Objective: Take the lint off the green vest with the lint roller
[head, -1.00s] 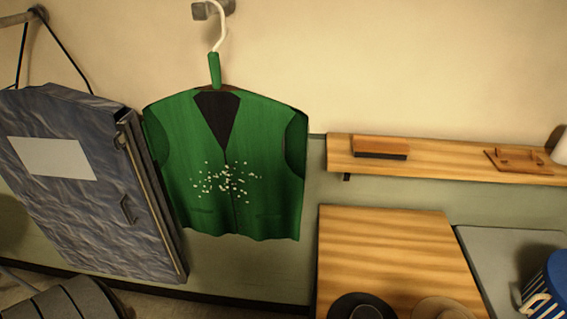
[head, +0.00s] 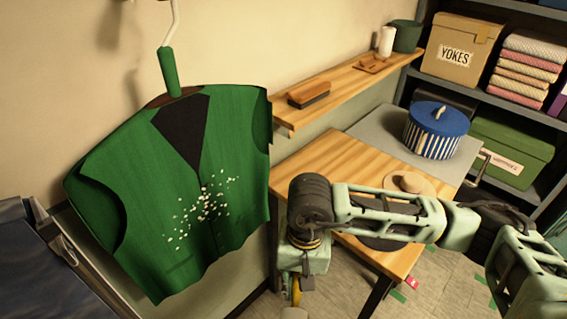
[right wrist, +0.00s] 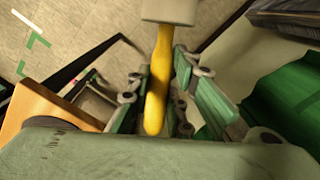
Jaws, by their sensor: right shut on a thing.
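The green vest (head: 215,205) hangs on a hanger against the wall in the head view, with white lint (head: 203,208) scattered over its front below the dark V-neck. Part of the vest (right wrist: 285,105) also shows at the right edge of the right wrist view. My right gripper (right wrist: 158,88) is shut on the yellow handle of the lint roller (right wrist: 160,60). The roller's pale head is at the top of that view, apart from the vest. In the head view my right arm reaches in from the right, its gripper low beside the vest. My left gripper is out of view.
A striped round box (head: 436,130) stands behind. A blue garment bag (head: 45,275) is close at lower left.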

